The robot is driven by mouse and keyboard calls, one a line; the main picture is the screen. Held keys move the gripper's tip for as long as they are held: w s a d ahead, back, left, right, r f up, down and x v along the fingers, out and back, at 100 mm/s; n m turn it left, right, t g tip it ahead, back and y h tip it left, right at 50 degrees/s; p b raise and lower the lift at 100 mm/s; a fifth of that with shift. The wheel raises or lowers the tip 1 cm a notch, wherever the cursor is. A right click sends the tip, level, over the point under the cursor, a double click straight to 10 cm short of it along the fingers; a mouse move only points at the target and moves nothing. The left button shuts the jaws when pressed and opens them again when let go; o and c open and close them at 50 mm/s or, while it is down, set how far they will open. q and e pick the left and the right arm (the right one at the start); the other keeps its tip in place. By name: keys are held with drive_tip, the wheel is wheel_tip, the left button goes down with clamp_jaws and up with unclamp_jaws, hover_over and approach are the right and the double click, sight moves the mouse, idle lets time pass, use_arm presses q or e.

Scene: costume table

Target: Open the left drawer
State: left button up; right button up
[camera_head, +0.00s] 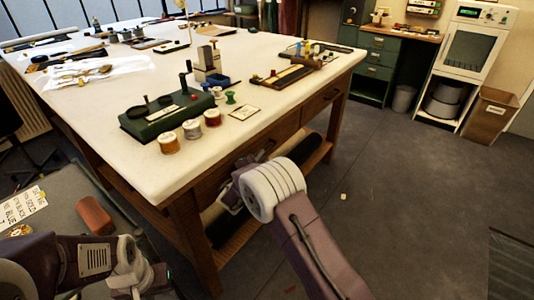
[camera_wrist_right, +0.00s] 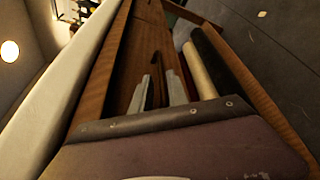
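The white-topped wooden table (camera_head: 130,100) has drawers in its right-hand side. The left drawer (camera_head: 216,187) is largely hidden behind my right arm, and I cannot tell whether it is fully closed. The right drawer (camera_head: 322,98) looks closed. My right gripper (camera_head: 240,172) is at the table side by the left drawer. In the right wrist view its two grey fingers (camera_wrist_right: 160,92) are apart, pointing along the wooden front, with a dark narrow shape between them. Contact with a handle cannot be told. My left arm is low at the left; its fingertips cannot be made out.
Thread spools (camera_head: 190,129), a green device (camera_head: 166,112) and tools stand on the tabletop. A low shelf under the table holds dark and pale rolls (camera_wrist_right: 207,65). Floor right of the table is open. A reddish-brown block (camera_head: 95,214) lies at lower left.

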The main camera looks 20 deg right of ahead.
sight(266, 153)
drive_tip(key=x, duration=0.6)
drive_tip(key=shift+w+d+f, duration=0.1)
drive_tip(key=shift+w, duration=0.05)
clamp_jaws()
idle(1.1)
